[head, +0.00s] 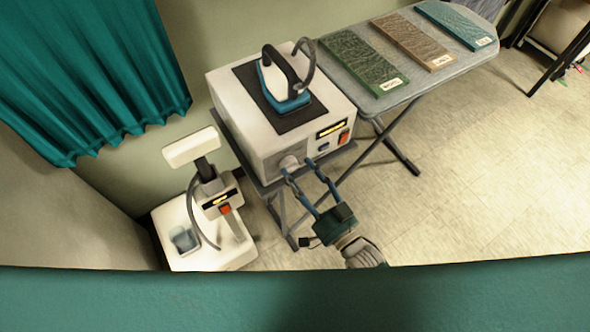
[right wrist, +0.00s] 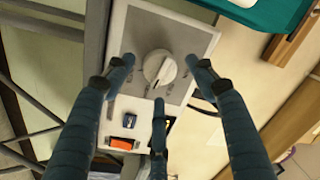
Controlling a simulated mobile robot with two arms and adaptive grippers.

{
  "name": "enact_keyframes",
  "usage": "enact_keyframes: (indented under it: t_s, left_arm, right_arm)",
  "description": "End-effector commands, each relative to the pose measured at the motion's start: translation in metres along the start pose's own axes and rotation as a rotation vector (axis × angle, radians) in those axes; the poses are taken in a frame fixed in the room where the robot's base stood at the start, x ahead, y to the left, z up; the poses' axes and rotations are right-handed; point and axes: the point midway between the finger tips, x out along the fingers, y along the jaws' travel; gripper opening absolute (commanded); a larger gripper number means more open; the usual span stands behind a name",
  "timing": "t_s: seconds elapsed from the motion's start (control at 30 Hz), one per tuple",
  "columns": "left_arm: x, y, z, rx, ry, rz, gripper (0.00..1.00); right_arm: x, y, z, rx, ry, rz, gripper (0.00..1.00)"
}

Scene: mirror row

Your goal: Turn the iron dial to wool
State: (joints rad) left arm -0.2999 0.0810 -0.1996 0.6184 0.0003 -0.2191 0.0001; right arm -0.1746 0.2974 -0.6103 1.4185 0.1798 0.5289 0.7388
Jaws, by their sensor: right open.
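The iron dial (head: 289,162) is a round pale knob on the front face of the white ironing station (head: 243,135). In the right wrist view the dial (right wrist: 160,68) has a raised grip bar and sits on a grey plate (right wrist: 172,38) with small marks I cannot read. My right gripper (head: 299,168) is open in front of the dial. Its fingers stand to both sides of the knob and below it in the wrist view, with gaps visible; contact is not clear. The iron (head: 286,80) rests on the station's dark top mat. My left gripper is not in view.
An orange-red switch (right wrist: 122,144) is near the dial on the same face. A white device (head: 208,225) stands low at left. The ironing board (head: 400,95) at right holds green (head: 362,62), brown (head: 412,41) and teal (head: 456,24) labelled pieces. Floor at right is clear.

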Motion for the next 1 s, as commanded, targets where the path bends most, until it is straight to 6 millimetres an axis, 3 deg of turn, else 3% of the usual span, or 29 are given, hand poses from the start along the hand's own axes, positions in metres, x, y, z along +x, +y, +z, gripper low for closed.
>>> enact_keyframes:
  t_s: [0.2,0.43,0.6,1.0]
  left_arm:
    - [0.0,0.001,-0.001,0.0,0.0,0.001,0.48]
    - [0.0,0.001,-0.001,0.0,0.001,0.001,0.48]
    - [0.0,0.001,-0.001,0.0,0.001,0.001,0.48]
    - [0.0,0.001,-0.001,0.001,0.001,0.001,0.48]
  right_arm:
    - [-0.05,0.001,0.001,0.001,-0.003,0.002,0.56]
    - [-0.089,0.001,0.0,0.001,-0.001,0.001,0.56]
    - [-0.101,0.0,-0.001,0.0,0.002,-0.001,0.56]
    - [-0.101,0.0,-0.001,0.0,0.002,-0.001,0.56]
